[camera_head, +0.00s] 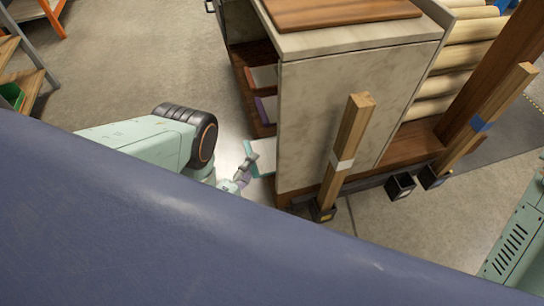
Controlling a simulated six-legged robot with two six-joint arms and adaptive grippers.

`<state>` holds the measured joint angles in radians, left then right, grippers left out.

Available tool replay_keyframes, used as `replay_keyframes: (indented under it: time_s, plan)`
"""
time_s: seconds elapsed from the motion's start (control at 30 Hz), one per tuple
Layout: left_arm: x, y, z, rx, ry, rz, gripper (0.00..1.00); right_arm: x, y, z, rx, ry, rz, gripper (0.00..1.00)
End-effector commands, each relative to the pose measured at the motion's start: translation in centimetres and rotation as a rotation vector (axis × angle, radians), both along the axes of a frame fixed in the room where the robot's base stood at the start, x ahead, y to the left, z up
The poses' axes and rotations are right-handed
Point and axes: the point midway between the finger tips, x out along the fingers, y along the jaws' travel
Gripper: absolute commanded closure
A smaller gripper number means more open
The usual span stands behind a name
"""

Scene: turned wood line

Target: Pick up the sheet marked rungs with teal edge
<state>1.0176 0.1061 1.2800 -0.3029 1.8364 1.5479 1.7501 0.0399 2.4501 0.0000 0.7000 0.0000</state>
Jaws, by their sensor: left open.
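A pale sheet with a teal edge (264,155) sticks out at the low left side of a stone-faced cabinet (345,110). Any marking on it is too small to read. My left gripper (244,172) is open, right at the sheet's left, teal-edged side. I cannot tell whether the sheet lies between the fingers or whether they touch it. My left arm partly hides the gripper's base. My right gripper is not in view.
Two other pale sheets, one with a reddish edge (250,80) and one with a purple edge (263,110), lie in wooden slots above. Wooden posts (347,145) stand in dark sockets at the cabinet's front. Open concrete floor (140,60) lies to the left.

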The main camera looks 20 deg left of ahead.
Motion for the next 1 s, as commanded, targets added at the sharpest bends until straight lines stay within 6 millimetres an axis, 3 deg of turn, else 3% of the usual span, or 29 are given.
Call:
replay_keyframes:
  time_s: [0.13, 0.43, 0.93, 1.0]
  plan:
    - [1.6, -0.4, -0.1, 0.0, -0.001, 0.001, 0.57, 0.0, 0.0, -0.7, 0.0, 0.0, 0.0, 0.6]
    - [1.8, -0.6, 0.0, 0.0, 0.001, 0.002, 0.57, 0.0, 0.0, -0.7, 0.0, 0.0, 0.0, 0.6]
    - [1.8, -0.6, 0.0, 0.0, 0.001, 0.002, 1.0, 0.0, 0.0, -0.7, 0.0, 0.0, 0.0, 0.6]
    - [1.8, -0.6, 0.0, 0.001, 0.001, 0.002, 1.0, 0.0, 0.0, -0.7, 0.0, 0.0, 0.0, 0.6]
